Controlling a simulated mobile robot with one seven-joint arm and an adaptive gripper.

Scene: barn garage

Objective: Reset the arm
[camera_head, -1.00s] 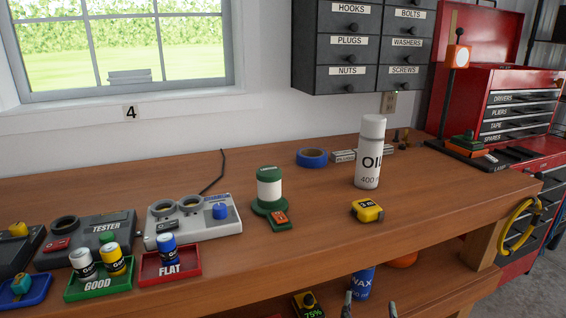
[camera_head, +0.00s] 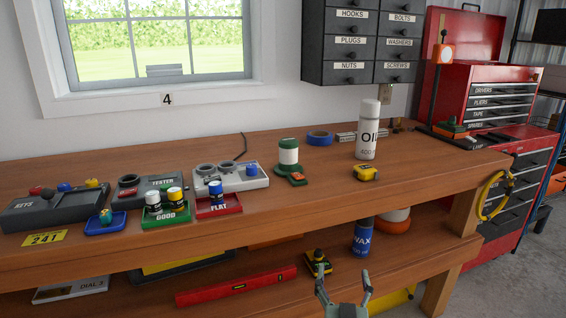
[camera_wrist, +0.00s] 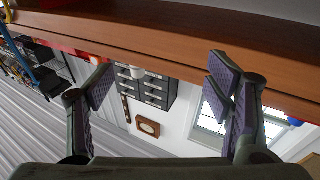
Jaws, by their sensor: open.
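My gripper (camera_head: 343,284) shows at the bottom of the head view, in front of the bench's lower shelf. Its two fingers point up and stand apart, with nothing between them. In the wrist view my gripper (camera_wrist: 165,85) is also open and empty. That view looks upside down, with the edge of the wooden bench (camera_wrist: 150,40) across its top.
On the lower shelf are a blue wax can (camera_head: 362,240) and a red level (camera_head: 236,286). A red tool chest (camera_head: 490,100) stands right.

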